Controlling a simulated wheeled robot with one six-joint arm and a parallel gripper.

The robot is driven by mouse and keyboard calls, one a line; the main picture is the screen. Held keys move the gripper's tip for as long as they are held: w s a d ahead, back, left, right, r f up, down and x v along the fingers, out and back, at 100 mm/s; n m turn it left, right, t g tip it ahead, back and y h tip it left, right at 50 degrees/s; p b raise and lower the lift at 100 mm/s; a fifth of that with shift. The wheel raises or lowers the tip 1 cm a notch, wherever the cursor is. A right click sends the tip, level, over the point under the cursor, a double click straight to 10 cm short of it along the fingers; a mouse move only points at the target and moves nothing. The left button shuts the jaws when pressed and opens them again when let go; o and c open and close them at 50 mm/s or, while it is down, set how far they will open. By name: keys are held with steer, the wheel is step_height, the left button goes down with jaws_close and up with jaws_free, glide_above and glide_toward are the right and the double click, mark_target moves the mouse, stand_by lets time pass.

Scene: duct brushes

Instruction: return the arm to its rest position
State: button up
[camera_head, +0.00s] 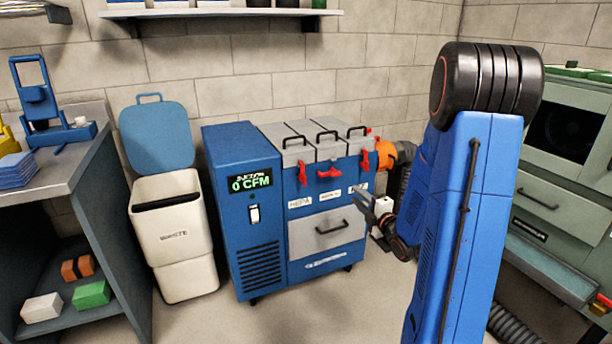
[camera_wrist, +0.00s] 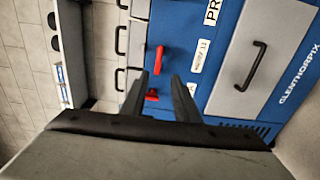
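My gripper (camera_head: 372,209) is in front of the right side of a blue machine (camera_head: 235,216) in the head view. In the wrist view, my gripper (camera_wrist: 160,98) shows two dark fingers spread apart with nothing visible between them. The machine's red latches and labels show beyond the fingers. My blue arm rises large on the right of the head view and hides part of the room behind it.
A white waste bin (camera_head: 176,237) with its blue lid up stands left of the machine. A workbench (camera_head: 62,170) is at far left. A grey-green cabinet (camera_head: 540,203) is at right, near a ribbed hose (camera_head: 512,325). Floor before the machine is clear.

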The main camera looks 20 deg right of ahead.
steer(key=shift+r, duration=0.1)
steer(key=s+a+r+m+g+h, duration=0.3)
steer(key=s+a+r+m+g, duration=0.4)
steer(key=s+m, duration=0.25)
steer(key=s+a+m+g, duration=0.2)
steer(key=s+a+m, duration=0.1)
steer(key=s, duration=0.5)
steer(key=s+a+m+g+y, duration=0.1)
steer(key=s+a+m+g, duration=0.1)
steer(key=s+a, duration=0.4)
steer(key=s+a+m+g+y, duration=0.1)
steer(key=s+a+m, duration=0.3)
steer(key=s, duration=0.7)
steer(key=shift+s+a+f+g, duration=0.3)
steer(key=shift+s+a+g, duration=0.1)
steer(key=shift+a+g, duration=0.25)
